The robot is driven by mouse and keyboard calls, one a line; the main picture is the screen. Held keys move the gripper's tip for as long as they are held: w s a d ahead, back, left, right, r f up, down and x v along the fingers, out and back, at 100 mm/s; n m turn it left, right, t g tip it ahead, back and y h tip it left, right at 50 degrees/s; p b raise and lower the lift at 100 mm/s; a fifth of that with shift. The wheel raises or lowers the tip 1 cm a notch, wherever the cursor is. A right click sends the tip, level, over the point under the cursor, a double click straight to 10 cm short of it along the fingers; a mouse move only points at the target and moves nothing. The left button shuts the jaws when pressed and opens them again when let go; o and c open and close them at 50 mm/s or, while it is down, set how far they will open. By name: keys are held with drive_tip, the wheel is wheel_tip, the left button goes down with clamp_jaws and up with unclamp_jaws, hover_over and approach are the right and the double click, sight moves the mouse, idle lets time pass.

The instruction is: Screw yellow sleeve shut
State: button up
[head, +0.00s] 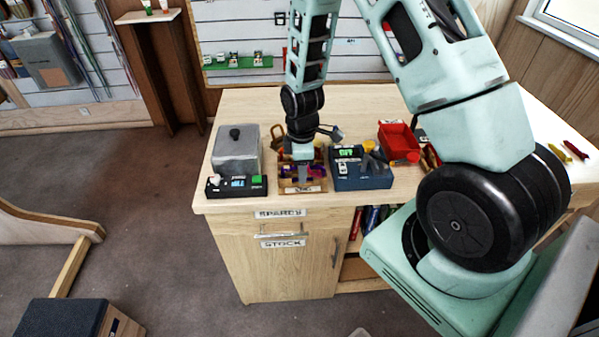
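My gripper (299,166) points down over a small wooden tray (303,188) near the front edge of the workbench. Small purple, red and yellow-orange items lie in the tray around its tip. They are too small for me to tell which one carries the yellow sleeve. The arm hides part of the tray, and the finger gap does not show. A bronze carabiner-like ring (277,136) stands behind the tray at left.
A grey box (236,152) and a dark device with a green button (257,181) stand left of the tray. A blue device (360,177) is close on the right, with a red bin (397,140) behind it. The bench (252,101) is clear at the back left.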

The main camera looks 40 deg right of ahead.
drive_tip(key=shift+r, duration=0.45)
drive_tip(key=shift+w+d, duration=0.7)
drive_tip(key=shift+w, duration=0.35)
drive_tip(key=shift+f, duration=0.2)
drive_tip(key=shift+s+f+b, duration=0.2)
drive_tip(key=shift+f+b, duration=0.65)
drive_tip(key=shift+f, duration=0.4)
drive_tip(key=shift+s+a, duration=0.3)
drive_tip(key=shift+s, duration=0.2)
drive_tip(key=shift+s+a, duration=0.25)
drive_tip(key=shift+s, duration=0.2)
